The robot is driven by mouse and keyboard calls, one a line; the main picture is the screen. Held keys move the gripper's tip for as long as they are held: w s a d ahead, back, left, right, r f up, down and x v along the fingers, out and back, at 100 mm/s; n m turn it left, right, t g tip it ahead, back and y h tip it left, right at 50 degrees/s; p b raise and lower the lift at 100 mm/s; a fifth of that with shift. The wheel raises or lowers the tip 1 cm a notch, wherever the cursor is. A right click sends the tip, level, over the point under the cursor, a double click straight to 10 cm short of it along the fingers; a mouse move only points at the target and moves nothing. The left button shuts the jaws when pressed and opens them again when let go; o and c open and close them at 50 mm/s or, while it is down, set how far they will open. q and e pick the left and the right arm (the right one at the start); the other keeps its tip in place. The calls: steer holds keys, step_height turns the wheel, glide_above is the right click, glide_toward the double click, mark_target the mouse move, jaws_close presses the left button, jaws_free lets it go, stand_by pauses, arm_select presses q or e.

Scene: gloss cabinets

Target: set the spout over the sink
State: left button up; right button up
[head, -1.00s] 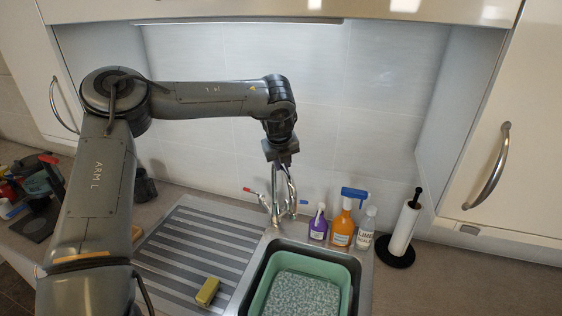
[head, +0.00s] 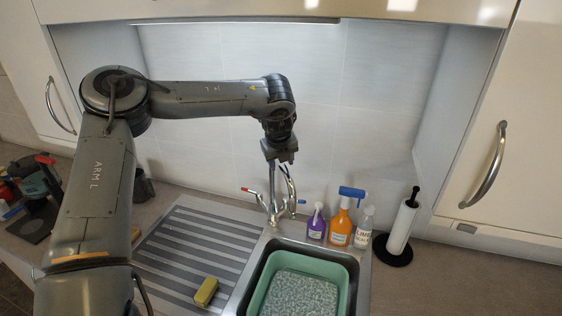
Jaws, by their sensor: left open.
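The chrome tap with its spout (head: 272,190) stands at the back edge of the sink, with a red-tipped lever on its left and a blue-tipped one on its right. The sink (head: 358,270) is in front and to the right, with a green basin (head: 258,290) inside it. My left gripper (head: 281,168) points down right at the top of the tap. It is open. Its fingertips are small and overlap the chrome, so I cannot tell whether they touch the spout or which way the spout points. My right gripper is not in view.
A purple bottle (head: 316,226), an orange spray bottle (head: 340,226) and a clear bottle (head: 364,228) stand right of the tap. A paper roll holder (head: 401,230) is further right. A yellow sponge (head: 206,292) lies on the drainer (head: 190,245). Cabinets hang above.

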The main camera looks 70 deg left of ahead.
arm_select(q)
steer(key=b+v, duration=0.2)
steer(key=v, duration=0.8)
steer(key=shift+d+r, duration=0.15)
steer(key=shift+r, duration=0.2)
